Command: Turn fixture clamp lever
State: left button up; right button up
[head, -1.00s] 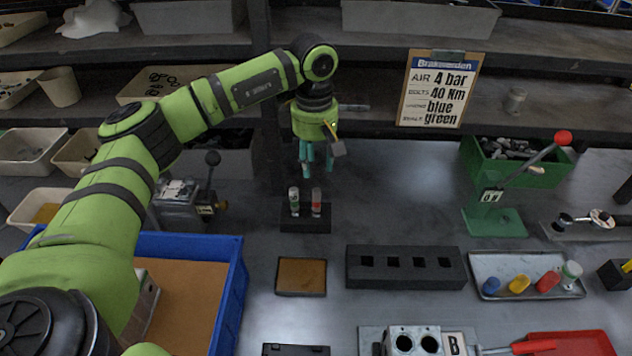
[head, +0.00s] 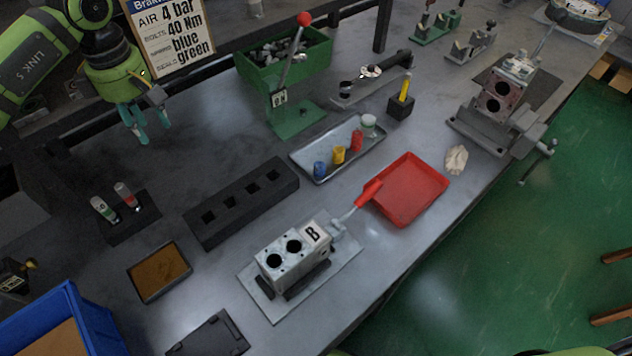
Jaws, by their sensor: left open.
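The fixture plate (head: 349,251) near the bench's front edge carries a grey valve block (head: 292,258) marked B, with two dark bores on top. A clamp at the block's right end has a lever with a red handle (head: 368,193), which points up and right toward the red tray. My left gripper (head: 150,130) is open and empty, with its teal fingers pointing down. It hangs at the upper left, well away from the lever and block. My right gripper is not in view.
A red tray (head: 427,205) lies close beside the handle. Behind the fixture are a black four-hole rack (head: 231,215) and a metal tray (head: 307,172) with coloured parts. A green lever stand (head: 292,121) with a red knob rises behind them. A vise (head: 497,133) stands right.

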aim_at(377, 186)
jog(key=z, duration=0.55)
jog(key=k+l, duration=0.45)
jog(key=k, duration=0.15)
jog(key=k+l, duration=0.45)
jog(key=k, duration=0.15)
jog(key=k+l, duration=0.45)
jog(key=k, duration=0.15)
